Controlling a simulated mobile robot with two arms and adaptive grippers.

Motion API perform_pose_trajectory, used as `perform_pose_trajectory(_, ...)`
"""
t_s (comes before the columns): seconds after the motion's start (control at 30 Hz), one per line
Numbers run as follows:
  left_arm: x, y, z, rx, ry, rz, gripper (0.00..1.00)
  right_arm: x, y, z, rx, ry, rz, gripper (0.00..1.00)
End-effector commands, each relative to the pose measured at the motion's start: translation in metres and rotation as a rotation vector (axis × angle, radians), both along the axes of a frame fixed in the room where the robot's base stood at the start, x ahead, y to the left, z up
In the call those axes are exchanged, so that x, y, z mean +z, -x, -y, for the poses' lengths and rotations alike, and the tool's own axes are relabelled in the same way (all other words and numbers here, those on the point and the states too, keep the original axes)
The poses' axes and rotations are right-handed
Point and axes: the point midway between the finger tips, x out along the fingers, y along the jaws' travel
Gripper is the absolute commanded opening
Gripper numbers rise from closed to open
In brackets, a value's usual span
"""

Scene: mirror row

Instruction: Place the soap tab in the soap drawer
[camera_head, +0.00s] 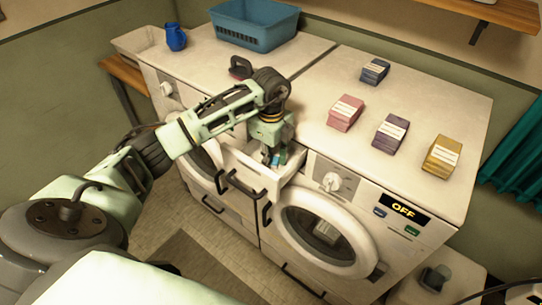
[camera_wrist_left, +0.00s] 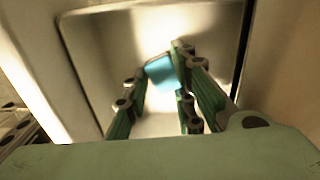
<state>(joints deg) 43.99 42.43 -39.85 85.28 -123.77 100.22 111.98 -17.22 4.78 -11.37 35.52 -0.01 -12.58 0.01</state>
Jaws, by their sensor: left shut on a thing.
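The soap tab (camera_wrist_left: 160,76) is light blue and sits between the fingers of my left gripper (camera_wrist_left: 155,92) in the left wrist view. The gripper is shut on it. In the head view my left gripper (camera_head: 272,160) points down into the open soap drawer (camera_head: 246,170), with a bit of the blue tab (camera_head: 279,159) showing at its fingers. The pale drawer (camera_wrist_left: 95,35) is pulled out of the right washing machine and surrounds the fingers in the wrist view. I cannot tell whether the tab touches the drawer floor. My right gripper is not in view.
The washing machine (camera_head: 325,225) has a round door, a dial and a display reading OFF. Blue, pink, purple and yellow boxes stand on its top. A blue basket (camera_head: 255,25) and a blue jug (camera_head: 176,37) stand further back left.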

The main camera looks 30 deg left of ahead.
Motion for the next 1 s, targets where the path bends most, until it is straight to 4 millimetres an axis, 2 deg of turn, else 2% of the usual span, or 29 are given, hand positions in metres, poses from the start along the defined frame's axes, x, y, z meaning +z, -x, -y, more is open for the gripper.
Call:
perform_pose_trajectory(0.13,-0.001,0.0,0.0,0.001,0.0,-0.001,0.31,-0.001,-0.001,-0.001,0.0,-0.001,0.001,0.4)
perform_pose_trajectory(0.4,-0.001,0.0,0.0,0.001,0.0,-0.001,0.31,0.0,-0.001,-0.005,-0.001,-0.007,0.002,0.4)
perform_pose_trajectory(0.57,0.009,-0.001,0.0,0.0,0.0,0.003,0.31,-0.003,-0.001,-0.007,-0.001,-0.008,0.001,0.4)
perform_pose_trajectory(0.67,0.025,-0.001,-0.001,0.0,-0.002,0.005,0.31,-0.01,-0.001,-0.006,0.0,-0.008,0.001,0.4)
perform_pose_trajectory(1.0,0.099,-0.001,0.0,0.0,0.0,0.005,0.31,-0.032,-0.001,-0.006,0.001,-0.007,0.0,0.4)
